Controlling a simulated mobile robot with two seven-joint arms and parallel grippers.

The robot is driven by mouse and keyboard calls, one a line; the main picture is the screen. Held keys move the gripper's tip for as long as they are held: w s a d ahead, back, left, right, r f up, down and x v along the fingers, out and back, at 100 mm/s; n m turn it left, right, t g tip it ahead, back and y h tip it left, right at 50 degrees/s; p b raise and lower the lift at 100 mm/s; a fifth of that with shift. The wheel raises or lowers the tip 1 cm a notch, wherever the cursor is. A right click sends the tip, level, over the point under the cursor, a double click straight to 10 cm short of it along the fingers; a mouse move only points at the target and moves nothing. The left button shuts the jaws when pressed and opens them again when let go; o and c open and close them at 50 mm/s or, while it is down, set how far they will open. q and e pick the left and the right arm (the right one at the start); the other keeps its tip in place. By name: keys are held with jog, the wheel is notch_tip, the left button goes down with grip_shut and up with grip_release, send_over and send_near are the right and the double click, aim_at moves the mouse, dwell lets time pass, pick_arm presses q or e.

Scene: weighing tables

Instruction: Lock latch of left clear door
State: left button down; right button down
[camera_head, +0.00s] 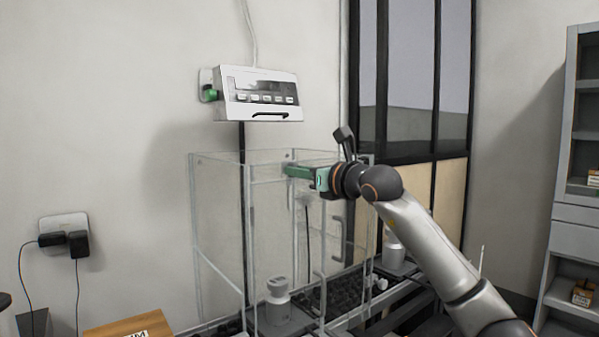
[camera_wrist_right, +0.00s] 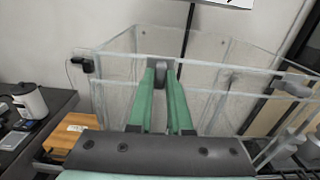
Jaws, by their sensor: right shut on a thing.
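A clear-walled case (camera_head: 218,225) with pale edges stands on a dark bench; its see-through door panels (camera_head: 270,235) look closed. My right gripper (camera_head: 289,170) reaches in from the right at the case's top edge. Its green fingers (camera_wrist_right: 161,82) are nearly together in the right wrist view. They are shut on a small grey latch (camera_wrist_right: 160,69) on the top rim. The fingers hide part of the latch, so I cannot tell whether it is locked. My left gripper is in neither view.
A white display box (camera_head: 260,97) hangs on the wall above the case. A second grey fitting (camera_wrist_right: 292,85) sits on the rim at right. White weighted bottles (camera_head: 278,300) stand inside and beside the case. A wooden box (camera_wrist_right: 68,132) is at left.

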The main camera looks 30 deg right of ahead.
jog(key=c, duration=0.8)
grip_release()
jog(key=shift+c, duration=0.2)
jog(key=shift+s, duration=0.1)
jog(key=s+d+b, duration=0.1)
jog(key=s+b, duration=0.2)
jog(key=s, duration=0.9)
jog(key=shift+s, duration=0.15)
